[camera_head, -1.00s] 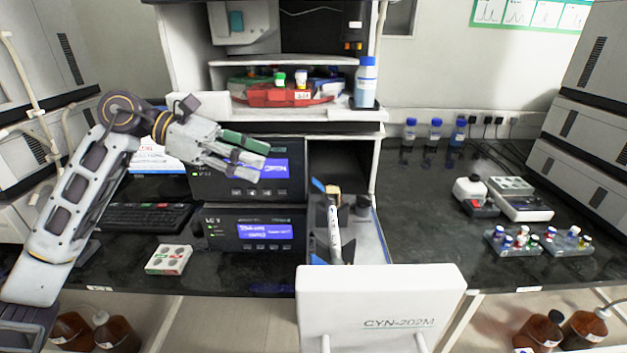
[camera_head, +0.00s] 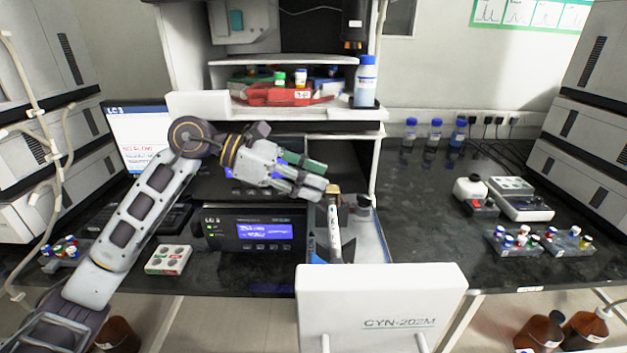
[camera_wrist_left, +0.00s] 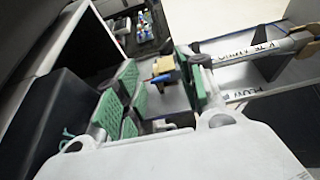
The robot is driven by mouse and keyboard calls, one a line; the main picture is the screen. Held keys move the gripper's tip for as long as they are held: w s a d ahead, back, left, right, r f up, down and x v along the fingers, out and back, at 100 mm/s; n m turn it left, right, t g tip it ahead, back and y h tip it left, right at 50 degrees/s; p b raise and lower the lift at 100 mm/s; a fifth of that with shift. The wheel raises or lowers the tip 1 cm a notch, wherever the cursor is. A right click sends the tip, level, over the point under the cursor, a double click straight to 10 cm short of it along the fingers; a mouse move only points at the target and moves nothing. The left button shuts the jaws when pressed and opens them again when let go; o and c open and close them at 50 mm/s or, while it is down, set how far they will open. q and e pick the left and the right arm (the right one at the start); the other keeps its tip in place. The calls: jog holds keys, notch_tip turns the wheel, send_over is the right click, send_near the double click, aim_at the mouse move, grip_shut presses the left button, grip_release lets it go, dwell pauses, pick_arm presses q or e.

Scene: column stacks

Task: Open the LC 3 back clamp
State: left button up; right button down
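The open drawer marked CYN-202M (camera_head: 380,310) holds a white, lettered column (camera_head: 334,228) lying along it. At its back end is a small orange-brown clamp part (camera_head: 333,189), with blue parts beside it. My left gripper (camera_head: 322,179) is open and empty, just left of and above that back end. In the left wrist view its green-padded fingers (camera_wrist_left: 160,92) stand apart, and the orange-brown clamp part (camera_wrist_left: 164,66) shows beyond and between them. I cannot tell whether they touch it. The column (camera_wrist_left: 250,50) shows at right there. My right gripper is not in view.
The LC 3 unit (camera_head: 262,230) stands left of the drawer, with a shelf (camera_head: 290,113) above. A round dark-topped part (camera_head: 362,203) is in the drawer right of the column. A vial tray (camera_head: 168,260) lies at left. The bench (camera_head: 420,210) at right has free room.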

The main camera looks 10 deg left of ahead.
pick_arm(q)
jog(key=shift+w+d+f, duration=0.1)
jog(key=shift+d+f, duration=0.05)
jog(key=shift+d, duration=0.2)
jog(key=c, duration=0.9)
grip_shut()
